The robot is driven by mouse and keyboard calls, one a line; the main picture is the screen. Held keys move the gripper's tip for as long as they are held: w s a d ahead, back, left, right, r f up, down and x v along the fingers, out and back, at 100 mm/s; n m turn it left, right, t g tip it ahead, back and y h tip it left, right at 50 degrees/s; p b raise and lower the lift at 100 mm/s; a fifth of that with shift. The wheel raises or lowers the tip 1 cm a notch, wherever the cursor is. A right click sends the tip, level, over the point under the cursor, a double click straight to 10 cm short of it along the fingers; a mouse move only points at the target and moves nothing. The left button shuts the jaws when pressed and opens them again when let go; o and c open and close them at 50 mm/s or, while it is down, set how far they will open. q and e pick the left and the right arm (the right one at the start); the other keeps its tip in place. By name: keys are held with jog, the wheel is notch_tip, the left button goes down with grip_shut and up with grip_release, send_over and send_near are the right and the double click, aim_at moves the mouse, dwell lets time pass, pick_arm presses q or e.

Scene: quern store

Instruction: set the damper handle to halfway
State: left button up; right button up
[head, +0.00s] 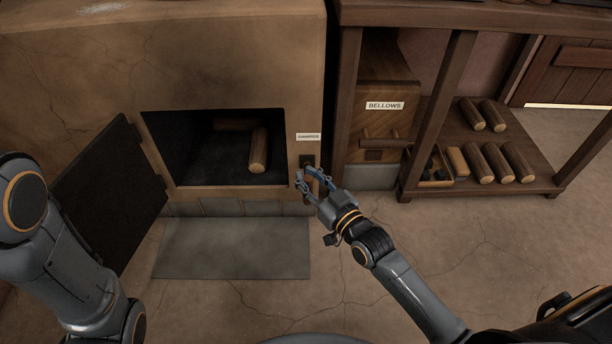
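The DAMPER label (308,137) is on the stove front, right of the firebox opening. Below it is a small dark damper fitting (307,160). My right gripper (312,175) is right at this fitting, its two fingers visibly apart. The fingers cover most of the handle, so its exact setting is hard to read. I cannot tell whether a finger touches it. My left arm comes in at the left, but its gripper is not in view.
The firebox door (112,195) stands open to the left, with logs (258,150) inside. A BELLOWS box (384,125) with a wooden handle is to the right. A shelf (520,165) holds several logs. A grey floor plate (230,248) lies before the stove.

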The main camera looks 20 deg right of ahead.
jog(key=shift+o, duration=1.1)
jog(key=shift+d, duration=0.15)
jog(key=shift+s, duration=0.2)
jog(key=v, duration=1.1)
jog(key=shift+s+d, duration=0.15)
jog(key=shift+s, duration=0.2)
jog(key=shift+c, duration=0.2)
